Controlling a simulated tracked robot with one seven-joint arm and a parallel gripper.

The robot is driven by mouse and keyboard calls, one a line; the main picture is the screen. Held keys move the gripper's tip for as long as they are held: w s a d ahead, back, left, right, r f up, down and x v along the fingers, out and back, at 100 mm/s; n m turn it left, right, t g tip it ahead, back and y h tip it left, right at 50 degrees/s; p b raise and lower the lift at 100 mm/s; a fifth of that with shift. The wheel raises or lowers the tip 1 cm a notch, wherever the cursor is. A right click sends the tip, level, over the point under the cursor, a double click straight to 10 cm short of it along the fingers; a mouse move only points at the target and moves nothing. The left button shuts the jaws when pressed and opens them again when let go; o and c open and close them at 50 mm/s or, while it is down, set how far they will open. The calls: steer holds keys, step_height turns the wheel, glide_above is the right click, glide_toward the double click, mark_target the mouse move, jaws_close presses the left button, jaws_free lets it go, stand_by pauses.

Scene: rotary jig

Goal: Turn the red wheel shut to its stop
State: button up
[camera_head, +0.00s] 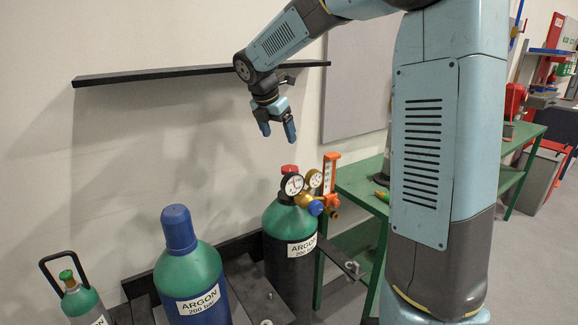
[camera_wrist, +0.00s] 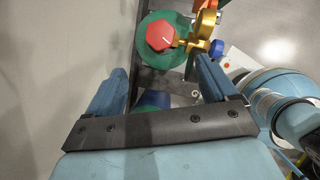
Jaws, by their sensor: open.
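The red wheel (camera_head: 289,169) sits on top of the right-hand green cylinder (camera_head: 290,250), beside its gauges. In the wrist view the wheel (camera_wrist: 160,37) is a red six-sided knob with a pale line on its face, beyond the fingertips and roughly centred between them. My gripper (camera_head: 278,131) hangs above the wheel with its fingers pointing down. It is open and empty, apart from the wheel. Its two blue fingers (camera_wrist: 161,72) also show in the wrist view. The wheel's underside is hidden.
A brass regulator with two gauges (camera_head: 314,179) and an orange upright piece (camera_head: 330,175) stand right of the wheel. A blue-capped argon cylinder (camera_head: 195,275) and a small handled cylinder (camera_head: 82,300) stand to the left. A dark rail (camera_head: 150,77) runs along the wall. A green bench (camera_head: 355,183) is at right.

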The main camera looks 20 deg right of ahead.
mark_target(289, 168)
steer(key=x, duration=1.4)
steer(key=shift+w+r, duration=0.1)
steer(key=shift+w, duration=0.05)
steer(key=shift+c, duration=0.3)
